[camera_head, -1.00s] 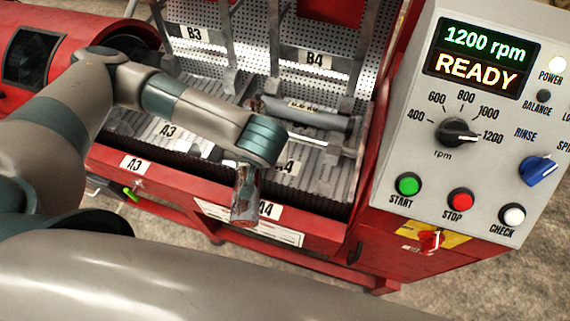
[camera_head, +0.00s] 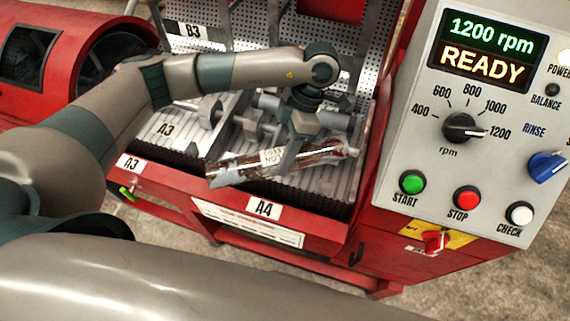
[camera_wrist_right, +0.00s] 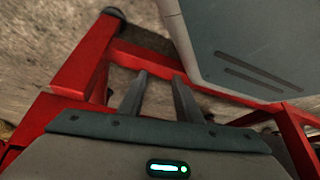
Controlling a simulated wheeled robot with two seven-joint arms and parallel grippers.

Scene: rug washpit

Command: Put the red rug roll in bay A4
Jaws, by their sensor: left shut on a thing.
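The red rug roll (camera_head: 325,155), dark red in clear wrap with a white tag, shows in the head view. My left gripper (camera_head: 290,158) is shut around its middle from above. The roll lies crosswise over bay A4 (camera_head: 318,192), its left end lower in the picture and reaching toward the divider side. I cannot tell whether it touches the ribbed bed. The A4 label (camera_head: 264,208) is on the red front rail. My right gripper (camera_wrist_right: 160,78) shows in the right wrist view with its two fingers apart and nothing between them.
Bay A3 (camera_head: 172,140) is left of A4. A grey cylinder (camera_head: 330,119) lies behind the roll, with metal brackets around it. A perforated back wall stands behind. The control panel (camera_head: 465,175) at right reads 1200 rpm, READY. Red frame bars (camera_wrist_right: 85,62) surround my right gripper.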

